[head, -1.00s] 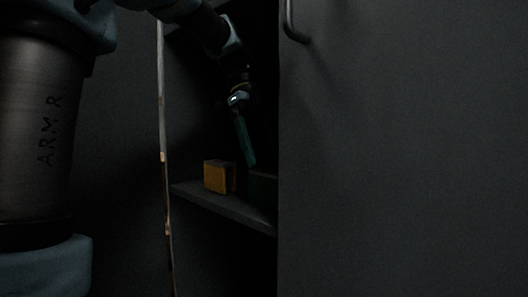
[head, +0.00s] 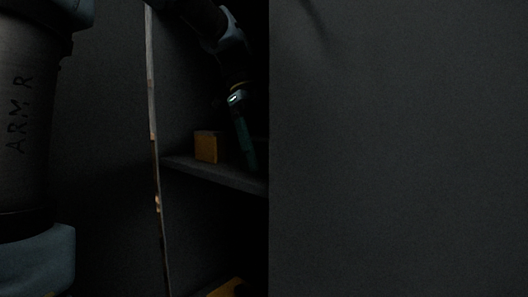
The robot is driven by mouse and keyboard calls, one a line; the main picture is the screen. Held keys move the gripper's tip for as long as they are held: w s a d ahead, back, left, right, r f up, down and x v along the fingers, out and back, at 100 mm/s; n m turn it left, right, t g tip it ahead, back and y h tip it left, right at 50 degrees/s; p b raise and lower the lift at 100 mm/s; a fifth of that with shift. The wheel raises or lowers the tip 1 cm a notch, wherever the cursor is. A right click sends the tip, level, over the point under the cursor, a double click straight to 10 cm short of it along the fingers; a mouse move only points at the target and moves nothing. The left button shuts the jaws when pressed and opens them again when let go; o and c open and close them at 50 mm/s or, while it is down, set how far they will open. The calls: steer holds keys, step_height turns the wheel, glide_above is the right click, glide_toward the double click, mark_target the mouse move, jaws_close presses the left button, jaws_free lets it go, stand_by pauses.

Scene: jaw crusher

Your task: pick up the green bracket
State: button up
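My gripper (head: 247,152) hangs down into the dark cabinet, seen as one long dark-green shape. Its lower end is close above or in front of the shelf (head: 222,175), just right of the orange block-like piece (head: 207,147). I see it edge-on and cannot tell whether its fingers are open or hold anything. I cannot clearly make out the green bracket; the shelf area behind and right of my gripper is very dark and partly cut off by the grey panel.
A large dark grey panel (head: 400,150) fills the right side and hides the cabinet's right part. A thin upright edge (head: 152,110) bounds the opening at left. Another orange piece (head: 228,288) shows low down, below the shelf.

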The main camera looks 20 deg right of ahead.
jaws_close()
stand_by(0.5)
stand_by(0.8)
